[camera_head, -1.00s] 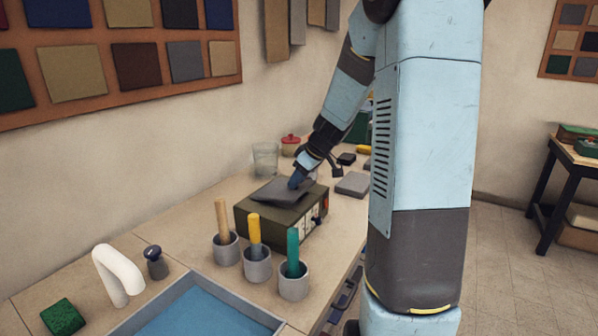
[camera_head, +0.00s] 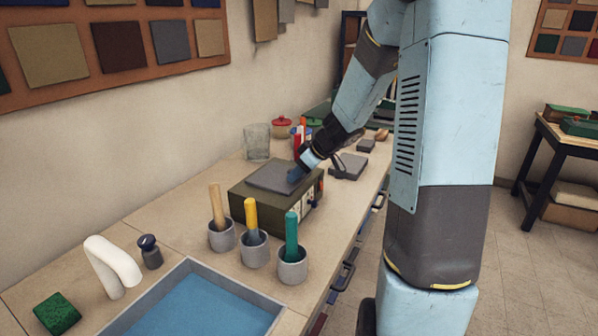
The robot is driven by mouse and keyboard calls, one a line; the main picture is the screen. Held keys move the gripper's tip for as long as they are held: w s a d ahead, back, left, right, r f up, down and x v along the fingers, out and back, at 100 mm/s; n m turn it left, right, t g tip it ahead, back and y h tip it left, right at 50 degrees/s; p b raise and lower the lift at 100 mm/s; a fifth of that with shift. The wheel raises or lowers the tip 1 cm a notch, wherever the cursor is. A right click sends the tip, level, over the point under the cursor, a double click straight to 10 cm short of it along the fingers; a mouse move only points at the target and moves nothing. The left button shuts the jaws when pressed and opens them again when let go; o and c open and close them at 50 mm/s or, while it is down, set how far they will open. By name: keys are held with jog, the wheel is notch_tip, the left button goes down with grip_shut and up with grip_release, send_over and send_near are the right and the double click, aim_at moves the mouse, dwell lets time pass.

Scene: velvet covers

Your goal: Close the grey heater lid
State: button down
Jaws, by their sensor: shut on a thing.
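The grey heater lid (camera_head: 268,178) is a flat square plate on top of the dark olive heater box (camera_head: 262,206). It looks nearly level with the box top; any small gap under it is too fine to tell. My gripper (camera_head: 296,175) is at the lid's right edge, coming down from the upper right, and is shut on that edge. The fingertips are small and partly hidden by the wrist. The heater's front, with light panels and controls, faces right.
Grey cups with a tan handle (camera_head: 216,205), a yellow handle (camera_head: 251,214) and a teal handle (camera_head: 291,236) stand close in front of the heater. A glass jar (camera_head: 257,141) is behind it. A grey slab (camera_head: 348,166) lies to the right. A blue-floored tray (camera_head: 205,305) is nearer.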

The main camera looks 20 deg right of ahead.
jog(key=shift+s+d+f, duration=0.3)
jog(key=shift+f, duration=0.25)
jog(key=c, duration=0.8)
grip_release()
jog(key=shift+r, duration=0.1)
jog(key=v, duration=1.4)
jog(key=shift+w+r, duration=0.25)
jog(key=shift+w, duration=0.2)
